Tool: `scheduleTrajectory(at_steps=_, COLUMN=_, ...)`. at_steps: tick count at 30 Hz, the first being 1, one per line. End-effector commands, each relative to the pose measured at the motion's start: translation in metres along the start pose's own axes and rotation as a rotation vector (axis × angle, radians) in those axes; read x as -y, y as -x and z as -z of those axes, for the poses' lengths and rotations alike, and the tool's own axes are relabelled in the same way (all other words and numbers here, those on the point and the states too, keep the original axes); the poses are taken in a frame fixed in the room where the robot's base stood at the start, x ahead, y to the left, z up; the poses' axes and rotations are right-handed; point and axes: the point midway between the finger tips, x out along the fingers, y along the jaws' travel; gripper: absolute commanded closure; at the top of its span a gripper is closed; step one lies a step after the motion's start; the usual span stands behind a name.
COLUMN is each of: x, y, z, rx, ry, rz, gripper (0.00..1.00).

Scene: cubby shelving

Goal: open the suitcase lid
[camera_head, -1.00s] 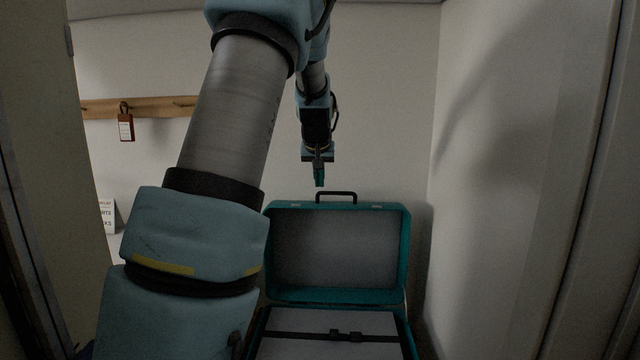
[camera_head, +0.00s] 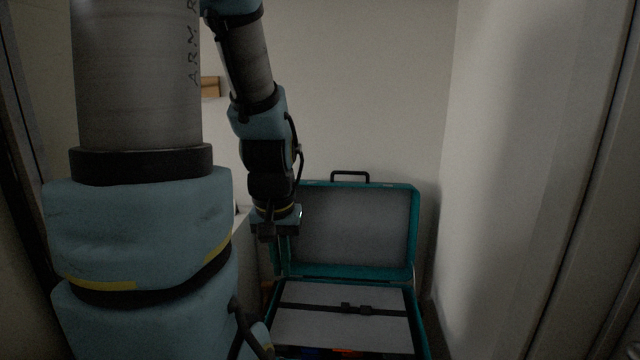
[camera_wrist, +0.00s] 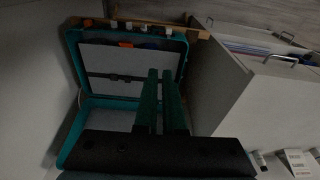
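The teal suitcase (camera_head: 420,325) stands open in the head view. Its grey-lined lid (camera_head: 352,228) is raised, leaning near the back wall, with a black handle (camera_head: 350,174) on its top edge. A dark strap crosses the grey panel in the base. The wrist view also shows the suitcase (camera_wrist: 72,60). My gripper (camera_head: 278,258) is at the lid's left side in the head view, overlapping its left edge; contact cannot be told. In the wrist view its two green fingers (camera_wrist: 160,72) are close together with a narrow gap and nothing visible between them.
A white wall (camera_head: 520,170) runs close along the right. A wooden rail (camera_head: 210,87) shows behind my arm. In the wrist view, a pale cabinet or panel (camera_wrist: 275,105) with metal handles stands on the right. Open air lies above the lid.

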Motion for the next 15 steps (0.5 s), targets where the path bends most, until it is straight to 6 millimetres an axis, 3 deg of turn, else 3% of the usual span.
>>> scheduleTrajectory(at_steps=2, x=0.002, y=-0.005, z=0.002, rx=0.011, ry=0.000, rz=0.001, gripper=0.83)
scheduleTrajectory(at_steps=5, x=0.008, y=-0.019, z=0.023, rx=0.029, ry=0.004, rz=0.006, gripper=0.72)
scheduleTrajectory(at_steps=15, x=0.073, y=-0.096, z=0.145, rx=0.091, ry=-0.043, rz=0.208, gripper=0.70)
